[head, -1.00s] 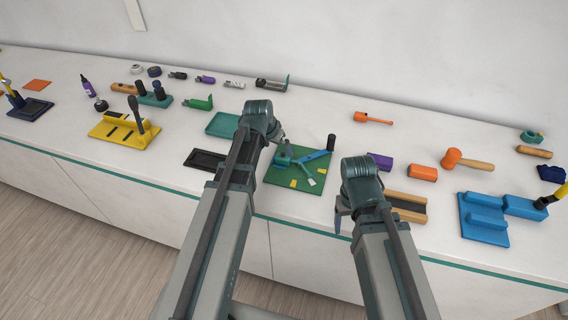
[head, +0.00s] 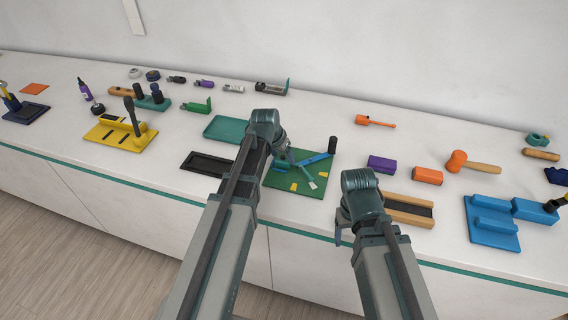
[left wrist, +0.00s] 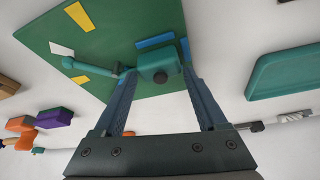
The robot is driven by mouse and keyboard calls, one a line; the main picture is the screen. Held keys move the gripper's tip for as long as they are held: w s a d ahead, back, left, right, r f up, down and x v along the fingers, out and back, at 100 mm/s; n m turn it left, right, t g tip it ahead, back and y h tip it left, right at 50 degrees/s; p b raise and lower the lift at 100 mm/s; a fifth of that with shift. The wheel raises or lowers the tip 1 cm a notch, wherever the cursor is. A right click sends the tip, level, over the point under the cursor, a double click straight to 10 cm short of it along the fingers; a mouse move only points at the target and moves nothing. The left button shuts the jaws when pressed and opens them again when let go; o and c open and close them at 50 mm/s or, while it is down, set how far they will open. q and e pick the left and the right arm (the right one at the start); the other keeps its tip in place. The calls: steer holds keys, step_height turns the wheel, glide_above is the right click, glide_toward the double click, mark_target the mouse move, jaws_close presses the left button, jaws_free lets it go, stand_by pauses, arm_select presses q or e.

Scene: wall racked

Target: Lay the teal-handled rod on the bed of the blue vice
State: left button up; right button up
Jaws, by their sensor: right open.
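A teal piece (left wrist: 158,65) with a dark round knob and a thin arm ending in a small ball lies on the green board; it may be the teal-handled rod, but I cannot tell for sure. My left gripper (left wrist: 160,76) is open, its fingertips on either side of this piece. In the head view my left gripper (head: 283,158) is over the green board, mostly hidden by its own wrist. The blue vice (head: 490,238) stands at the right of the counter, its bed bare. My right gripper (head: 341,228) is open and empty by the counter's front.
The green board (head: 318,193) carries a blue bar (head: 316,159) and a black upright cylinder (head: 332,145). A wooden block (head: 408,201), orange block (head: 428,176) and purple block (head: 381,164) lie between board and vice. A teal tray (head: 225,128) and black tray (head: 208,164) are left.

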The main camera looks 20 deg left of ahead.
arm_select(q)
jaws_close()
steer(key=shift+r, duration=0.15)
